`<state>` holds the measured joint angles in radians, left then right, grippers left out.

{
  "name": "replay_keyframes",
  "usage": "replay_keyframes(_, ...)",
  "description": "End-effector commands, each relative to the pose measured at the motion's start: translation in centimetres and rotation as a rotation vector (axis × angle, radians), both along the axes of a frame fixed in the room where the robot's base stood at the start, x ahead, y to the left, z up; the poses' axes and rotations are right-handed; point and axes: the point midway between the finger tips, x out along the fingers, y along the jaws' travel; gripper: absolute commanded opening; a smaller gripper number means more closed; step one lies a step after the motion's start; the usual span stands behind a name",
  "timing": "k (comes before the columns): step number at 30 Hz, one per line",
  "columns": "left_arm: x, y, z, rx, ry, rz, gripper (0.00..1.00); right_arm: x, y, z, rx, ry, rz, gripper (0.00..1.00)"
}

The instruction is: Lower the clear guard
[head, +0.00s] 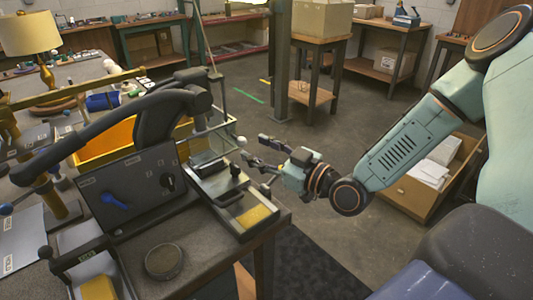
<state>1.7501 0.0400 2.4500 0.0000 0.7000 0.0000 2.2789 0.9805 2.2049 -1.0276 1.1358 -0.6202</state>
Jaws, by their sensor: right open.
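The clear guard (213,138) looks like a see-through panel with a thin pale frame, standing raised over the near end of the bench machine. A small pale knob (241,141) sits at its right edge. My right gripper (255,149) is open and empty, its fingers pointing left just to the right of the knob. I cannot tell whether a finger touches the knob. My left gripper is not in view.
The machine has a dark control panel (127,190) with a blue lever and a tray (245,210) holding a yellow block. A round dark dish (164,261) lies on the bench. A yellow bin (108,143) stands behind.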

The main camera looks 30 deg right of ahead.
Motion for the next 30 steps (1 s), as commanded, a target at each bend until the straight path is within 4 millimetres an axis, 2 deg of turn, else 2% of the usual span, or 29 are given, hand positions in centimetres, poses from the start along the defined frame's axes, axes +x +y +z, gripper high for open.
replay_keyframes(12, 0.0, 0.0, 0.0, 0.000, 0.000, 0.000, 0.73, -1.7, -0.5, 0.0, 0.002, -0.001, 0.001, 0.47)
replay_keyframes(26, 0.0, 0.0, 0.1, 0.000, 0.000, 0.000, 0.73, -1.9, -0.4, -0.1, 0.000, 0.003, 0.004, 0.47)
replay_keyframes(30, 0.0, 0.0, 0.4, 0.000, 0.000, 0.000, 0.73, -2.1, 0.5, -0.8, -0.031, 0.029, 0.037, 0.47)
